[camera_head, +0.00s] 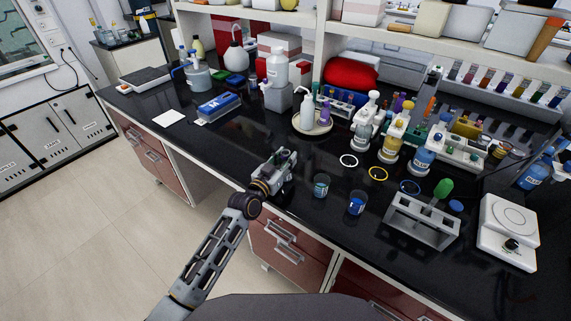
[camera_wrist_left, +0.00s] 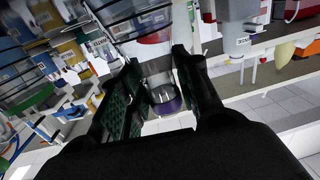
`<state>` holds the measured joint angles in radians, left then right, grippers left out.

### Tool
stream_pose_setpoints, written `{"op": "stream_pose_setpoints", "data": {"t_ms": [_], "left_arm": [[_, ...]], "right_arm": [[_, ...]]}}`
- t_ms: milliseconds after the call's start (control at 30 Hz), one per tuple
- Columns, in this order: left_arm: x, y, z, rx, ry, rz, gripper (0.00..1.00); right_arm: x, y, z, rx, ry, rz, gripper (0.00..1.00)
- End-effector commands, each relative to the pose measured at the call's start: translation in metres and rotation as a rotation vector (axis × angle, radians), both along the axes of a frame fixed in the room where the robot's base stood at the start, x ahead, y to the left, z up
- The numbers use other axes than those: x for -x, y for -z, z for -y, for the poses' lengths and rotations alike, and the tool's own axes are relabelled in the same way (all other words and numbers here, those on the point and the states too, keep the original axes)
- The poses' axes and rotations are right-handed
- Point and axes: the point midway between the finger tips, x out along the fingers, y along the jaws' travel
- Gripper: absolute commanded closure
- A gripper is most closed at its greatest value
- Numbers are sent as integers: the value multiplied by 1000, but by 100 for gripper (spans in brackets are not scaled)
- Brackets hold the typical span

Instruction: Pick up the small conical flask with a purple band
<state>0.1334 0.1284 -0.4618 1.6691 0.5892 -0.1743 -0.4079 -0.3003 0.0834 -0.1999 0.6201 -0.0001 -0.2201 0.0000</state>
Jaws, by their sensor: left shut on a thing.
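The small conical flask (camera_wrist_left: 166,101) shows in the left wrist view as clear glass with a purple band, between the two dark fingers of my left gripper (camera_wrist_left: 158,70). The gripper is shut on it. In the head view my left gripper (camera_head: 284,160) is over the front part of the black bench, left of two small beakers. The flask is mostly hidden there by the gripper, and I cannot tell its height above the bench. My right gripper is not in view.
Two beakers with blue contents (camera_head: 321,187) (camera_head: 357,204) stand close right of the gripper. White (camera_head: 348,160), yellow (camera_head: 378,174) and blue (camera_head: 410,187) rings lie behind. A metal rack (camera_head: 421,222) and a balance (camera_head: 508,233) are at right. A round tray (camera_head: 312,127) with bottles stands behind.

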Motion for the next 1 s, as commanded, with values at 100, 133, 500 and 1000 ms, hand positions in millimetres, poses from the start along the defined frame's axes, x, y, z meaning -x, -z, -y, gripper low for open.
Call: {"op": "stream_pose_setpoints", "data": {"t_ms": [100, 133, 500, 1000], "left_arm": [[0, -5, 0, 2, 0, 1, 95], [0, -7, 1, 2, 1, 1, 95], [0, -53, 0, 4, -1, 5, 95], [0, -100, 0, 2, 0, 3, 95]], "right_arm": [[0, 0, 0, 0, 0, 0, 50], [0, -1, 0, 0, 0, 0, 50], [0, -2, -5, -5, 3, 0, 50], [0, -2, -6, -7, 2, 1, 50]]}}
